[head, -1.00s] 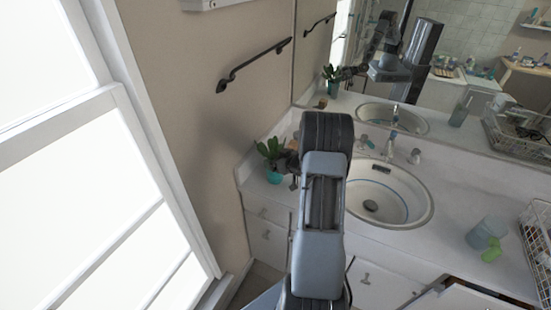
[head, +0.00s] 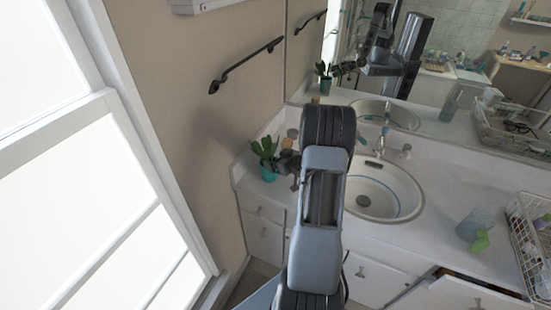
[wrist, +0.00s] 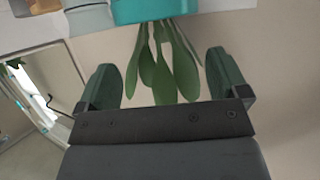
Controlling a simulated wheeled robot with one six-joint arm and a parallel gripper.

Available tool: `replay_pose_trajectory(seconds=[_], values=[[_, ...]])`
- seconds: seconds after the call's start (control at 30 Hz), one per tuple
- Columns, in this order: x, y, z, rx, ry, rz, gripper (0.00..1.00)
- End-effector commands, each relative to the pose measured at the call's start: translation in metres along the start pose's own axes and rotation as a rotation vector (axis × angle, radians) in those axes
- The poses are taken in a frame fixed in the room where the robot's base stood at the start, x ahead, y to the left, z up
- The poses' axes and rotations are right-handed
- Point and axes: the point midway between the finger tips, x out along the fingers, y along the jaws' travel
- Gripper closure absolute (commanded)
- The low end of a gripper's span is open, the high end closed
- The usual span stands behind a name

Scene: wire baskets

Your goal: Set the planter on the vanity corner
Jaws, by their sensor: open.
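The planter, a teal pot with green leaves (head: 268,174), stands upright on the left corner of the white vanity counter (head: 465,189), near the wall. In the wrist view the teal pot (wrist: 175,10) is at the top edge, with its leaves pointing down the picture toward my gripper. My gripper (head: 288,163) is just right of the planter in the head view, partly hidden by my own arm. In the wrist view my gripper (wrist: 163,62) is open, its two fingers apart on either side of the leaves. Nothing is gripped.
The sink basin (head: 383,192) lies right of my arm. A cup (head: 474,222), a green item (head: 480,241) and a wire basket (head: 535,245) are farther right. A drawer (head: 465,297) stands open below. A wall rail (head: 245,65) and mirror are behind.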

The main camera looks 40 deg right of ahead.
Motion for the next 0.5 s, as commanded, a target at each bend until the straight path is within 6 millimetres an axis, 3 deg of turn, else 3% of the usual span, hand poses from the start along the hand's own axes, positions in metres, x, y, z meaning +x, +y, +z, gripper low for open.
replay_pose_trajectory(seconds=[0.5], values=[[-0.02,0.0,-0.001,0.0,0.0,-0.001,0.07]])
